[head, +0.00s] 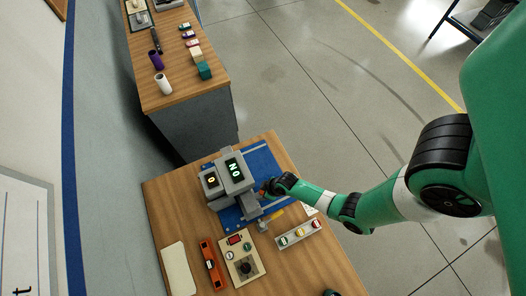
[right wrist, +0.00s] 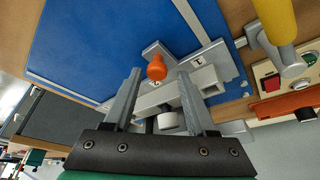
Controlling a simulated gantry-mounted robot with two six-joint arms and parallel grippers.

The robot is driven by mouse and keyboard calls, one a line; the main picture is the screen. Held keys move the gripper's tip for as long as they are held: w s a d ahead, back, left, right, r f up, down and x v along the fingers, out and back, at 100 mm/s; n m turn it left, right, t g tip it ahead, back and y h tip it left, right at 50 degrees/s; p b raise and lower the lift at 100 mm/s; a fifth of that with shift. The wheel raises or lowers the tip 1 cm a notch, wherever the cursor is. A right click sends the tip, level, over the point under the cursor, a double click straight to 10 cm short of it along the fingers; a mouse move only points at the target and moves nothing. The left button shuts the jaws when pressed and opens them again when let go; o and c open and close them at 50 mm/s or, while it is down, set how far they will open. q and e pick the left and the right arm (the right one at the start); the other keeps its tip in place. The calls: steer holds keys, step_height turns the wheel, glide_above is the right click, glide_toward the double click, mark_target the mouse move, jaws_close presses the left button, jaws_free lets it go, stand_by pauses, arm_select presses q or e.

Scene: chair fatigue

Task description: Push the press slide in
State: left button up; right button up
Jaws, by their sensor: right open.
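The press (head: 226,178) is a grey machine on a blue base plate (head: 262,165) on the wooden table. Its displays read "0" and "NO". In the right wrist view, a grey slide piece (right wrist: 182,97) with an orange knob (right wrist: 156,68) lies on the blue plate (right wrist: 110,45). My right gripper (right wrist: 160,88) is open, with its two grey fingers on either side of the knob and slide; contact cannot be told. In the head view, the right gripper (head: 268,188) is at the right side of the press and partly hides the slide.
A yellow handle (right wrist: 275,20) stands close to the slide. A control box (head: 241,262), an orange tool (head: 211,264) and a tray of small items (head: 299,234) are at the table's front. A second table (head: 180,80) with several objects stands behind.

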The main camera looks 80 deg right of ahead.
steer(key=shift+s+d, duration=0.1)
steer(key=p+v, duration=0.6)
steer(key=v, duration=0.5)
steer(key=shift+r, duration=0.3)
steer(key=shift+s, duration=0.1)
